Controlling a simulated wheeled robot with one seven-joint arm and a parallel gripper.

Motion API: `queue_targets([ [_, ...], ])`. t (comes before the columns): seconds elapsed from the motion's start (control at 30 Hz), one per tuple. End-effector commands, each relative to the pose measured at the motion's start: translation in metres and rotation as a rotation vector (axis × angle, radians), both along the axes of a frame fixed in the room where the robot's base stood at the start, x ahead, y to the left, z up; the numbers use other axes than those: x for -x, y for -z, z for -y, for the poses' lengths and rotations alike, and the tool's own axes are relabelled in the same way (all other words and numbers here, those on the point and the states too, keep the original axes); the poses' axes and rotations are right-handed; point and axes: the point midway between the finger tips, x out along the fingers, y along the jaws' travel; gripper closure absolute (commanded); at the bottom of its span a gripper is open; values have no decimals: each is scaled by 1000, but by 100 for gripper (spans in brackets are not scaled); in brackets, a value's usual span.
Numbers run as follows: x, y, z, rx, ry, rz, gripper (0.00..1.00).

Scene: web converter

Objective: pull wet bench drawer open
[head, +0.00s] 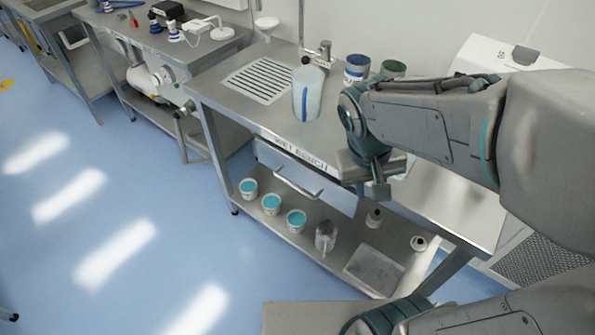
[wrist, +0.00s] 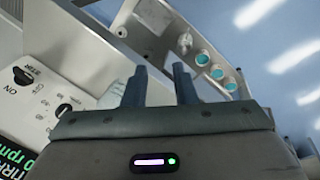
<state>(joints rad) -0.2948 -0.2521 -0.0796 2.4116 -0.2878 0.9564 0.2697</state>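The wet bench (head: 300,152) is a steel table with its name on the front edge. Its drawer (head: 272,157) hangs under the top, with a pale bar handle (head: 298,186) on the front. Whether the drawer is fully closed is hard to tell. My gripper (head: 376,186) is at the bench's front edge, right of the handle and apart from it. In the wrist view its two fingers (wrist: 160,72) stand apart with nothing between them. I cannot make out the handle clearly in the wrist view.
A beaker (head: 307,92) and two cans stand on the bench top near the tap. The lower shelf holds teal-filled cups (head: 271,204), bottles and a tray (head: 374,268). A white machine with a display (wrist: 45,105) is left in the wrist view. The blue floor ahead is clear.

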Motion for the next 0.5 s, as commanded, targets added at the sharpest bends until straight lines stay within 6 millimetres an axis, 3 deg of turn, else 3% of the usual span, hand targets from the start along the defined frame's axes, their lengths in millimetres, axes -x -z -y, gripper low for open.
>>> queue_targets([
  [0.03,-7,27,-6,55,-29,-36,75],
  [0.27,-41,96,-29,344,-129,-84,75],
  [0.5,-77,165,-74,663,-280,14,75],
])
